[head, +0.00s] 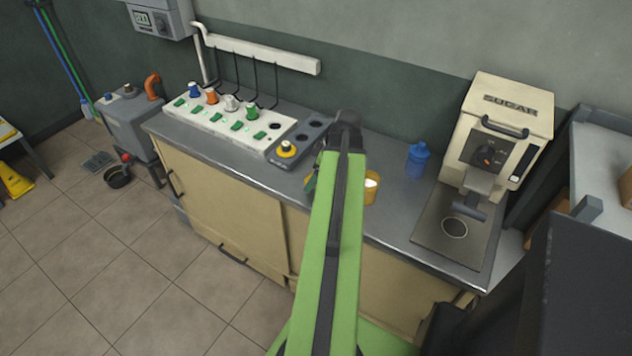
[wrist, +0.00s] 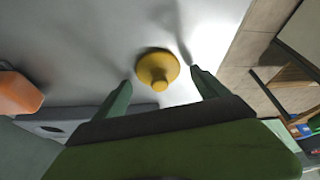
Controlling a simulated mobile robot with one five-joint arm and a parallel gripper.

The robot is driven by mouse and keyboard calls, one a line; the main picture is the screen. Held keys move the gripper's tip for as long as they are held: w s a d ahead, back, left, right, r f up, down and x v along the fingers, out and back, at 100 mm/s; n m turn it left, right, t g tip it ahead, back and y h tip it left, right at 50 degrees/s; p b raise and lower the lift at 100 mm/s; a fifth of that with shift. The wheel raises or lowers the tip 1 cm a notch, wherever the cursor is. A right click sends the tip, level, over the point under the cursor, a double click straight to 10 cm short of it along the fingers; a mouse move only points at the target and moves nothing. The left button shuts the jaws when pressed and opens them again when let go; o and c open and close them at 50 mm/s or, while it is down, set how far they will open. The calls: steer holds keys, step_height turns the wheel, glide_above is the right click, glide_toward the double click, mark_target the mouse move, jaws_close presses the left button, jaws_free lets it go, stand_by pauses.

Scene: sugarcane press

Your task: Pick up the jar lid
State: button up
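The jar lid (wrist: 158,68) is a yellow round disc with a small knob. In the wrist view it lies on the grey counter, ahead of and between the fingers. My gripper (wrist: 161,78) is open, with one green finger on each side of the lid's line and nothing visibly held. In the head view my green arm hides most of the gripper and I cannot make out the lid. A yellow jar (head: 371,190) with pale contents stands just right of the arm. An orange object (wrist: 15,95) shows at the wrist view's left edge.
The wall is close behind. A counter edge shows at right in the wrist view.

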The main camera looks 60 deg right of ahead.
steer(key=c, duration=1.3)
steer(key=shift+r+p, duration=0.5)
steer(key=shift+r, duration=0.05)
step_height(320, 180, up, 4)
steer(key=p, duration=0.4)
steer(key=s+d+r+p, duration=0.1)
steer(key=s+r+p, duration=0.1)
steer(key=s, duration=0.1)
steer(key=s+d+r+p, duration=0.2)
steer(key=s, duration=0.2)
steer(key=s+d+r+p, duration=0.1)
steer(key=s+r+p, duration=0.1)
steer(key=s, duration=0.1)
steer(key=shift+s+d, duration=0.15)
steer(key=shift+s, duration=0.25)
